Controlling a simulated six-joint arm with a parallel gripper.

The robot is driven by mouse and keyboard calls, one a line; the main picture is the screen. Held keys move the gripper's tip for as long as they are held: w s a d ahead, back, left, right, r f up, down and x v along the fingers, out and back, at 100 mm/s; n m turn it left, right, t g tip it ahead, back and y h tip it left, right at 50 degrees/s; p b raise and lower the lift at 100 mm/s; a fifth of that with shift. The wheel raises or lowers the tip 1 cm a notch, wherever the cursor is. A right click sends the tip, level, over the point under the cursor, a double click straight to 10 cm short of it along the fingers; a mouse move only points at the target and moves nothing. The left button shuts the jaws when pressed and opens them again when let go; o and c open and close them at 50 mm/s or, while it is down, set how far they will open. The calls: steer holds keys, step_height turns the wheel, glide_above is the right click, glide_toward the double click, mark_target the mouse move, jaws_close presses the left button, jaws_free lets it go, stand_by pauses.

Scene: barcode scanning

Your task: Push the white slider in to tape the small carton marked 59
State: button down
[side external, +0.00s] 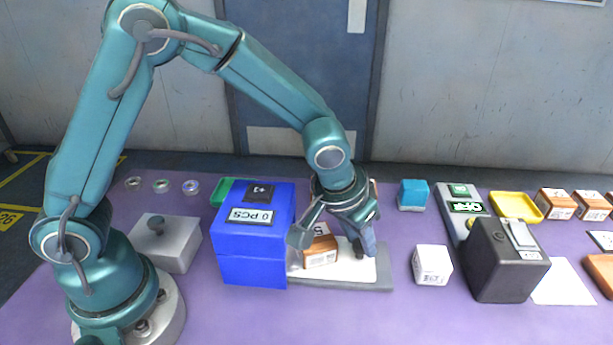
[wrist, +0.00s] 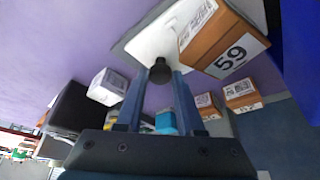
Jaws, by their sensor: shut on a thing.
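The small carton marked 59 (wrist: 228,50), brown with white labels, rests on the white slider (wrist: 148,42) in the wrist view. In the side view the carton (side external: 320,250) sits between the blue box (side external: 253,265) and my gripper (side external: 359,248), with its top partly hidden by my wrist. The white slider (side external: 320,272) lies on a grey base (side external: 372,287), its left end against the blue box. In the wrist view my gripper (wrist: 160,74) is shut on the slider's dark knob (wrist: 160,69), one finger on each side. The blue box's display reads 0 PCS.
A white cube (side external: 432,265) and a black machine (side external: 505,262) stand to the right. A cyan block (side external: 413,195), a scale (side external: 465,207) and a yellow tray (side external: 515,207) are behind. A grey block with a knob (side external: 165,243) stands left. The purple table front is clear.

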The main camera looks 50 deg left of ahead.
mark_target(329, 238)
steer(key=s+a, duration=0.3)
steer(key=shift+s+a, duration=0.25)
steer(key=shift+a, duration=0.05)
steer(key=c, duration=0.5)
jaws_free()
steer(key=shift+c, duration=0.2)
steer(key=shift+v, duration=2.6)
